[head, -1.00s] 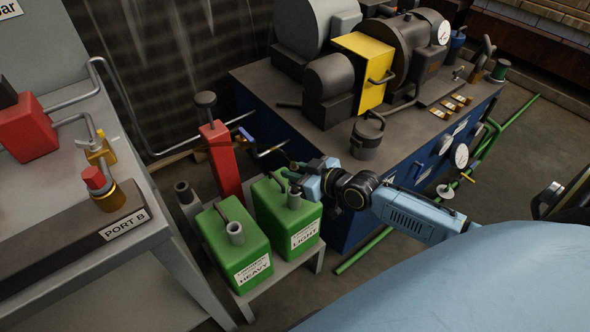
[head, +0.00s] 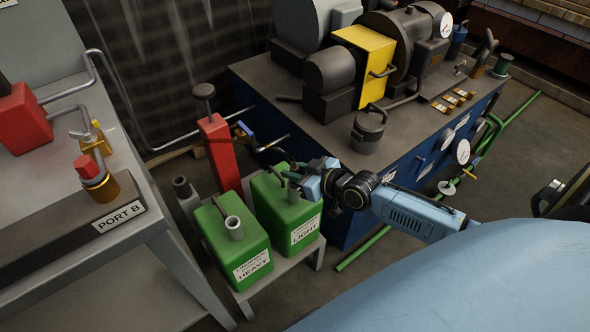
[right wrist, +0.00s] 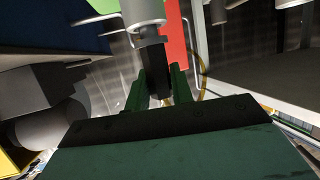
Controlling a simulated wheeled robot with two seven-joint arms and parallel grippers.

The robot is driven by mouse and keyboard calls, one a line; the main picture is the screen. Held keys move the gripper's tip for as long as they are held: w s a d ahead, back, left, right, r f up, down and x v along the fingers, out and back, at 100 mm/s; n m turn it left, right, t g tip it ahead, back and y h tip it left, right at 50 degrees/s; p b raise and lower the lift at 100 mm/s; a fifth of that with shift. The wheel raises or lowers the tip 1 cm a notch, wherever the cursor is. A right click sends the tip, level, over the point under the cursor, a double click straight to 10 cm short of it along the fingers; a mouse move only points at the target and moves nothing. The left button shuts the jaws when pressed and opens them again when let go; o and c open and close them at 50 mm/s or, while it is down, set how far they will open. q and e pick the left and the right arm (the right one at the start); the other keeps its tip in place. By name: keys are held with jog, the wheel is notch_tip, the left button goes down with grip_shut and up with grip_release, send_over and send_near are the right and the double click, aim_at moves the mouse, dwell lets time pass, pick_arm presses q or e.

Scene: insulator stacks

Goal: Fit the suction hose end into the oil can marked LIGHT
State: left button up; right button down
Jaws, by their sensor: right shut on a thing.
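The green oil can marked LIGHT (head: 275,205) stands upright on a low stand, right of the green can marked HEAVY (head: 232,245). My right gripper (head: 300,180) is over the LIGHT can's top, beside its grey neck, and partly hides it. In the right wrist view its dark green fingers (right wrist: 160,90) are shut on the dark suction hose end (right wrist: 153,68). The hose end meets a light grey cylinder (right wrist: 143,14) there. I cannot tell whether that cylinder is the can's neck, or whether the hose end is inside the neck. My left gripper is not in view.
A red post (head: 220,155) with a black knob stands behind the cans. A blue cabinet (head: 345,215) carrying machinery is close on the right. The PORT B bench (head: 160,235) is on the left. The low stand's front edge (head: 275,280) is bare.

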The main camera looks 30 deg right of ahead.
jog(key=shift+f, duration=0.25)
jog(key=c, duration=1.1)
grip_release()
jog(key=shift+c, duration=0.2)
jog(key=p+v, duration=0.5)
jog(key=v, duration=0.8)
jog(key=shift+s, duration=0.2)
